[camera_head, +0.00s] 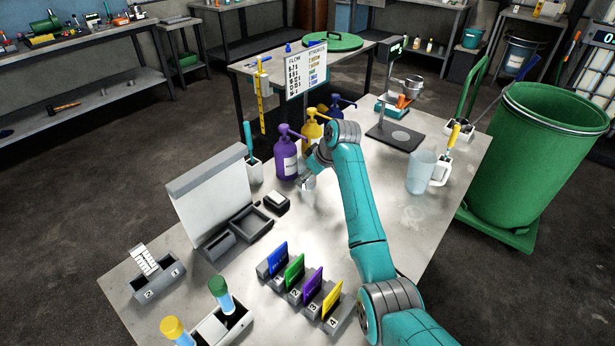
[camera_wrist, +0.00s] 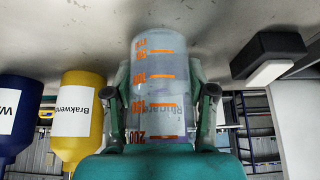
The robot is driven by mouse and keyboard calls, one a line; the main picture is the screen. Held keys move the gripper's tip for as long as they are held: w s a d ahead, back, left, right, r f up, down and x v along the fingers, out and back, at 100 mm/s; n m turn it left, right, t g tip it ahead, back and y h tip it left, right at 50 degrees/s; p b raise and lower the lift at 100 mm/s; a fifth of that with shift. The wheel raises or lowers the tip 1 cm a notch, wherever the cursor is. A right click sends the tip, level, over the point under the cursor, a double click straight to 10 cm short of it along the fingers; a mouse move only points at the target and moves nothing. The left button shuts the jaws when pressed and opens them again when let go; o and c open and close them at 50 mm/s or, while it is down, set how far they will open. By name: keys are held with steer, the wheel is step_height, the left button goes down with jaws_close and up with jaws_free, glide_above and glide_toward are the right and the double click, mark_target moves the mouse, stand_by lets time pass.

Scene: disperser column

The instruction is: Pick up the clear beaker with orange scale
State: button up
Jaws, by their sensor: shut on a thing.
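The clear beaker with orange scale (camera_wrist: 160,75) is in the middle of the wrist view, which shows the scene upside down. My gripper (camera_wrist: 162,105) has one finger on each side of the beaker and is shut on it. A purple bottle shows through the clear wall behind it. I cannot tell whether the beaker touches the table.
Yellow (camera_head: 312,128) and blue (camera_head: 338,107) pump bottles stand behind. A clear pitcher (camera_head: 421,170) stands on the right of the table (camera_head: 405,215). A small black block (camera_head: 276,203) and a grey tray (camera_head: 251,222) lie left of my gripper. Coloured cards (camera_head: 294,270) stand in front.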

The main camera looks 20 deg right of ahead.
steer(key=shift+r, duration=0.35)
steer(key=s+d, duration=0.1)
steer(key=s, duration=0.1)
steer(key=s+d, duration=0.3)
steer(key=s, duration=0.1)
steer(key=shift+s+d, duration=0.1)
steer(key=shift+d, duration=0.2)
steer(key=shift+s+d+r, duration=0.1)
steer(key=shift+s+r, duration=0.1)
step_height(320, 180, up, 13)
stand_by(0.4)
steer(key=shift+r, duration=0.2)
stand_by(0.4)
